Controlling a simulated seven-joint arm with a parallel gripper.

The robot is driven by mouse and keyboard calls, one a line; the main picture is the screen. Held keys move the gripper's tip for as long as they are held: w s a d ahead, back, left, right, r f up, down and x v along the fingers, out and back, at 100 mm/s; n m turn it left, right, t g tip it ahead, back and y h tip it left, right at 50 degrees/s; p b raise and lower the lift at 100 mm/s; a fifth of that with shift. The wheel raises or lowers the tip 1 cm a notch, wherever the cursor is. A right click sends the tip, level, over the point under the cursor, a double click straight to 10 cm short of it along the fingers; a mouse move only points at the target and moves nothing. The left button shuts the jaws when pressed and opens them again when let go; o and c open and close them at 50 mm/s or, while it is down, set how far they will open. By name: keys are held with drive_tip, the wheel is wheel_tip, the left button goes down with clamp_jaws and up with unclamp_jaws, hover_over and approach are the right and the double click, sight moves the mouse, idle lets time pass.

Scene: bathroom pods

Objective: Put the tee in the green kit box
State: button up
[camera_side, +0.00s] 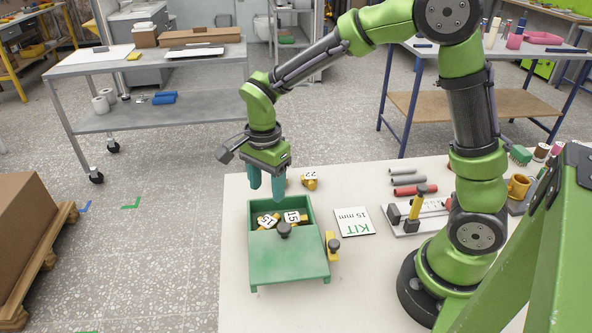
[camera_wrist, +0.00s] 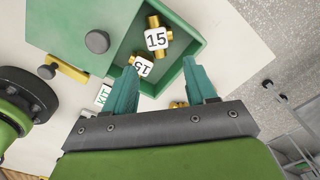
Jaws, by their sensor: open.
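The green kit box (camera_side: 318,218) stands on the white bench with its lid (camera_side: 287,262) covering the near part. Two brass fittings tagged 15 (camera_side: 292,217) lie in its open part; they also show in the wrist view (camera_wrist: 157,39). A brass fitting tagged 22 (camera_side: 310,180) lies on the bench behind the box. Another bit of brass (camera_wrist: 178,104) shows between my fingers in the wrist view, mostly hidden by the gripper. I cannot tell for sure which is the tee. My gripper (camera_side: 266,188) is open and empty, pointing down at the box's far edge.
A card reading KIT 15 mm (camera_side: 354,221) lies right of the box. A tray with a yellow-handled tool (camera_side: 415,208) and grey and red cylinders (camera_side: 413,190) are farther right.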

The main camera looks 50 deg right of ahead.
drive_tip(key=s+d+r+n+t+y, duration=0.2)
drive_tip(key=s+r+n+t, duration=0.5)
drive_tip(key=s+r+n, duration=0.6)
drive_tip(key=shift+s+d+r+n, duration=0.15)
drive_tip(key=shift+s+d+n, duration=0.35)
drive_tip(key=shift+s+d, duration=0.2)
drive_tip(key=shift+c, duration=0.4)
